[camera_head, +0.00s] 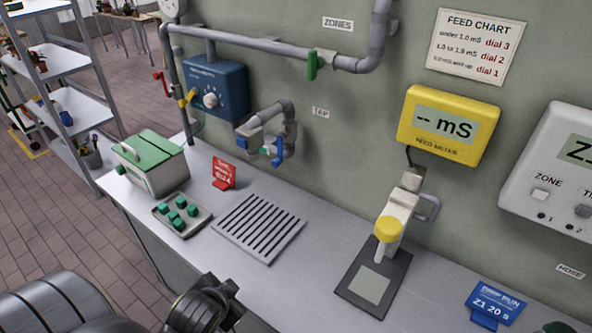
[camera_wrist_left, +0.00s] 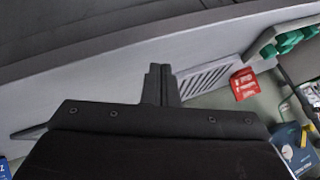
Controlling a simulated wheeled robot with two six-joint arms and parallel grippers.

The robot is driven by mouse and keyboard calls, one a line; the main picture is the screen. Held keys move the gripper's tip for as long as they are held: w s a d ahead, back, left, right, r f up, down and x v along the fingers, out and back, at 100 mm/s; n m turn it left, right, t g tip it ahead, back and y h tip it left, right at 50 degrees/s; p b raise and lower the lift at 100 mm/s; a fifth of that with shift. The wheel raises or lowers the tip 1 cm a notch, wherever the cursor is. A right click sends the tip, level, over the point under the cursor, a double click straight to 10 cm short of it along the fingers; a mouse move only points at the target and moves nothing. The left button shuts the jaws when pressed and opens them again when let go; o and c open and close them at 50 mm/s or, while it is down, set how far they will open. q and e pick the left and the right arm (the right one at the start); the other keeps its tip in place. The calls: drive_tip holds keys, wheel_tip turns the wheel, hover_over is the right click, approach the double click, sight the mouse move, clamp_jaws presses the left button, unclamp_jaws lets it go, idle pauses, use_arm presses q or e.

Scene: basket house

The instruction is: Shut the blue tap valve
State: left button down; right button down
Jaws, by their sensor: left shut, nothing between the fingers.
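The handle looks roughly upright; whether the valve is open cannot be told. It stands above the slotted drain grate (camera_head: 258,228). My left gripper (camera_wrist_left: 159,84) is shut and empty in the left wrist view, with the grate (camera_wrist_left: 205,78) just beyond it. In the head view my left arm is low at the counter's front, apart from the tap, and its fingertips cannot be made out. My right gripper is not in view.
A blue dial box (camera_head: 217,88) and a green-lidded box (camera_head: 151,161) are left of the tap. A red card (camera_head: 224,174) and a tray of green pieces (camera_head: 182,213) stand nearby. A yellow-capped probe (camera_head: 389,229) is to the right. The counter's front middle is clear.

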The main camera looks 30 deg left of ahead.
sight(278, 150)
use_arm(q)
drive_tip(key=w+r+m+t+h, duration=0.1)
drive_tip(key=w+r+m+t, duration=0.45)
drive_tip(key=w+m, duration=0.3)
drive_tip(key=w+r+m+t, duration=0.55)
drive_tip(key=w+m, duration=0.25)
drive_tip(key=w, duration=0.2)
drive_tip(key=w+a+p, duration=0.1)
drive_tip(key=w+a, duration=0.4)
drive_tip(key=w, duration=0.5)
drive_tip(key=shift+w+a, duration=0.3)
drive_tip(key=shift+a, duration=0.05)
drive_tip(key=shift+d+n, duration=0.1)
drive_tip(key=shift+n, duration=0.15)
